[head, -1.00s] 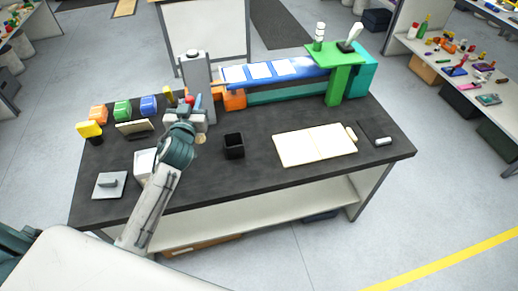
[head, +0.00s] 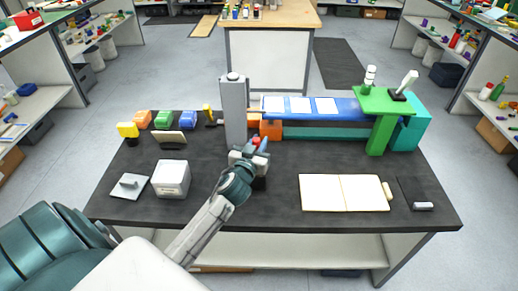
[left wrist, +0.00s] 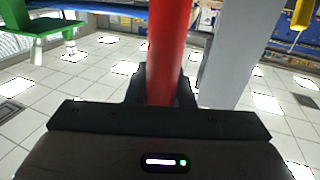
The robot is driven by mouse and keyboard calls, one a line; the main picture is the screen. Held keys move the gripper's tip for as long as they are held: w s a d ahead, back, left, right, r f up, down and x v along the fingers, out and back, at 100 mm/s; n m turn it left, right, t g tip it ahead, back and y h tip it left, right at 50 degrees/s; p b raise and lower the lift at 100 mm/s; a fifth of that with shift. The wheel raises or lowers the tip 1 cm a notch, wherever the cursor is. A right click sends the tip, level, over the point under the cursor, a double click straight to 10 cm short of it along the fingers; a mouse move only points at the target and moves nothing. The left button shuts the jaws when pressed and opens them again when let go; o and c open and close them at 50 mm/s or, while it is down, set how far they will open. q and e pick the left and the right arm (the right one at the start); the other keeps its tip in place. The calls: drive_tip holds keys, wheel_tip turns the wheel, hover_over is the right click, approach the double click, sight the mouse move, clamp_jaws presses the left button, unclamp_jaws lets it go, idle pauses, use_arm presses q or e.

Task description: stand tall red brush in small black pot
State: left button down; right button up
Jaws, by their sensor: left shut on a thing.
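The tall red brush (left wrist: 167,50) stands upright between the fingers of my left gripper (left wrist: 164,90) in the left wrist view. In the head view my left gripper (head: 253,152) is shut on it, and only a small red part of the brush (head: 256,140) shows. My right gripper is not in view.
A grey post (head: 233,110) stands just left of my left gripper. A blue shelf with white cards (head: 345,107) and a green stand (head: 378,135) are behind to the right. An open book (head: 343,193) lies right of the pot. A white box (head: 171,180) is at left.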

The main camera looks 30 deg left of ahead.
use_arm(q)
drive_tip(key=shift+f, duration=0.95)
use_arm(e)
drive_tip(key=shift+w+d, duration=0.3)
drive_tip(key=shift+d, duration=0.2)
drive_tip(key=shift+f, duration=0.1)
use_arm(q)
drive_tip(key=shift+f+b, duration=0.15)
drive_tip(key=shift+b, duration=0.15)
drive_tip(key=c, duration=1.3)
unclamp_jaws()
drive_tip(key=shift+o, duration=0.2)
drive_tip(key=b+v, duration=0.3)
drive_tip(key=v, duration=0.9)
drive_tip(key=shift+r, duration=0.25)
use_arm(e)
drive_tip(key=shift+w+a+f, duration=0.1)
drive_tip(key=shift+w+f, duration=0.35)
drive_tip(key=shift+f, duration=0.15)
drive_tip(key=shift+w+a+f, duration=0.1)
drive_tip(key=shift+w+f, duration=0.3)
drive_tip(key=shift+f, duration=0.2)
